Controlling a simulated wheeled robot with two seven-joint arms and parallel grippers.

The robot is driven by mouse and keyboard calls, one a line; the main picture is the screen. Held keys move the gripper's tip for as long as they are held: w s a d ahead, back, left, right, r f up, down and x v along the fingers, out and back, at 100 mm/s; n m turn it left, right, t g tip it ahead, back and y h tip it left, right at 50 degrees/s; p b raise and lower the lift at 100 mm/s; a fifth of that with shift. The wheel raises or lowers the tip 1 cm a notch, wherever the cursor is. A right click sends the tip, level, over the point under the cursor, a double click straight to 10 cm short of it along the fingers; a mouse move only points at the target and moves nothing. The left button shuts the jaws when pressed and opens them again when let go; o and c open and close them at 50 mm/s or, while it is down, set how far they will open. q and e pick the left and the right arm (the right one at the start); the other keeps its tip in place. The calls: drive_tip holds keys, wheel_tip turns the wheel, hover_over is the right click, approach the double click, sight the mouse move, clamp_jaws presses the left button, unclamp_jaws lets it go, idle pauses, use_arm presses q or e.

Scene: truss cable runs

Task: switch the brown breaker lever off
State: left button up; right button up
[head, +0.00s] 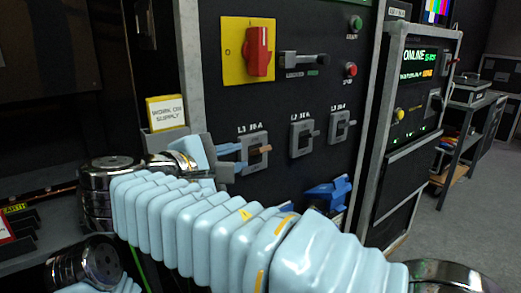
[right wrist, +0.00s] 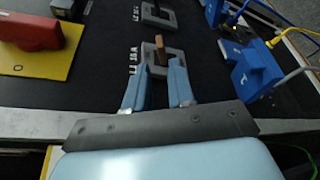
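The brown breaker lever (head: 262,149) sticks out of the grey-framed breaker labelled L1 (head: 254,165) on the black panel. In the right wrist view the brown lever (right wrist: 160,49) stands just ahead of the fingertips, in line with the gap between them. My right gripper (head: 241,157) is open, its two blue fingers pointing at the L1 breaker; it also shows in the right wrist view (right wrist: 159,69). I see nothing held, and I cannot tell whether a finger touches the breaker frame. My left gripper is not in view.
Breakers L2 (head: 302,138) and L3 (head: 340,127) sit to the right of L1. A red rotary switch (head: 259,52) on a yellow plate is above. Blue connectors (head: 327,195) are below right. A yellow-edged sign (head: 166,112) stands left of the panel.

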sight(259, 151)
drive_tip(key=x, duration=0.9)
drive_tip(key=shift+c, duration=0.3)
clamp_jaws()
